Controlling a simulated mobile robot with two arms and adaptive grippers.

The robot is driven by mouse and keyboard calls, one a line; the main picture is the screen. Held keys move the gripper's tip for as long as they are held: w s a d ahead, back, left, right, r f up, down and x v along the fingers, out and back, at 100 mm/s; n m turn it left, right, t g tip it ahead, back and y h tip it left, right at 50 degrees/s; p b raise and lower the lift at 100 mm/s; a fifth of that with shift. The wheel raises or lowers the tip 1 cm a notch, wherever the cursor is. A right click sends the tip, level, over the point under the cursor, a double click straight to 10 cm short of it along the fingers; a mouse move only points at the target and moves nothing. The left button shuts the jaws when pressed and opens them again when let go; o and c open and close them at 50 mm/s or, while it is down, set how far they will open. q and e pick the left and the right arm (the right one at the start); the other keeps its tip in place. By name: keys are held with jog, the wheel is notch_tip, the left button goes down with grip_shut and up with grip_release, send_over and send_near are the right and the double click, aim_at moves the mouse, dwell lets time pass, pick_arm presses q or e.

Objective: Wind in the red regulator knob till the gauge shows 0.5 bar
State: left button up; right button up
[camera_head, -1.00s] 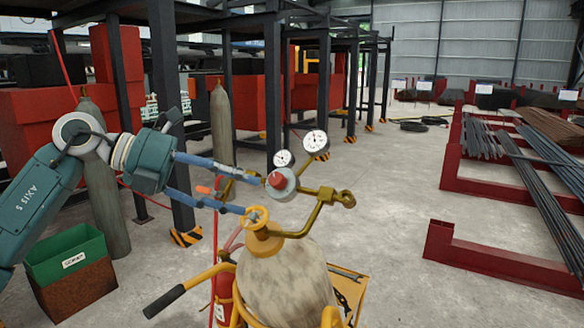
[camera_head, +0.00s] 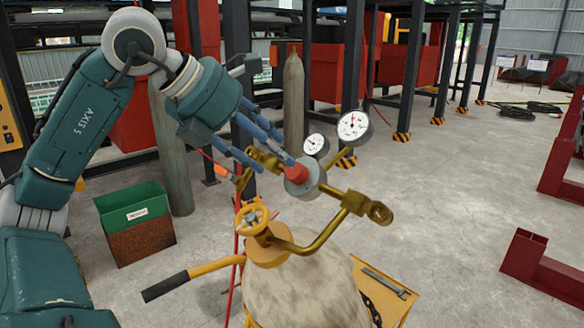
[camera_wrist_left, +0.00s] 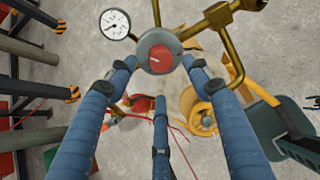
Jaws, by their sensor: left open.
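The red regulator knob (camera_head: 297,174) sits on a grey round regulator body (camera_head: 312,182) above the pale gas cylinder (camera_head: 305,285). It also shows in the left wrist view (camera_wrist_left: 160,53). A larger white gauge (camera_head: 353,126) and a smaller one (camera_head: 316,145) stand behind it; their markings are too small to read. My left gripper (camera_head: 272,152) is open, its blue fingers pointing down-right at the knob. In the left wrist view the fingers spread around the knob's line, with no clear contact. My right gripper is not in view.
Brass pipes (camera_head: 340,212) and a yellow valve handwheel (camera_head: 252,216) lie close to the knob. A yellow trolley with a black-gripped handle (camera_head: 166,287) carries the cylinder. A green bin (camera_head: 135,222) stands left, grey cylinders (camera_head: 294,100) behind. Open concrete floor lies right.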

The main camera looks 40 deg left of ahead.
aim_at(289, 174)
pick_arm(q)
jog(key=x, duration=0.6)
jog(key=shift+w, duration=0.15)
jog(key=shift+c, duration=0.5)
jog(key=c, duration=1)
jog(key=shift+c, duration=0.3)
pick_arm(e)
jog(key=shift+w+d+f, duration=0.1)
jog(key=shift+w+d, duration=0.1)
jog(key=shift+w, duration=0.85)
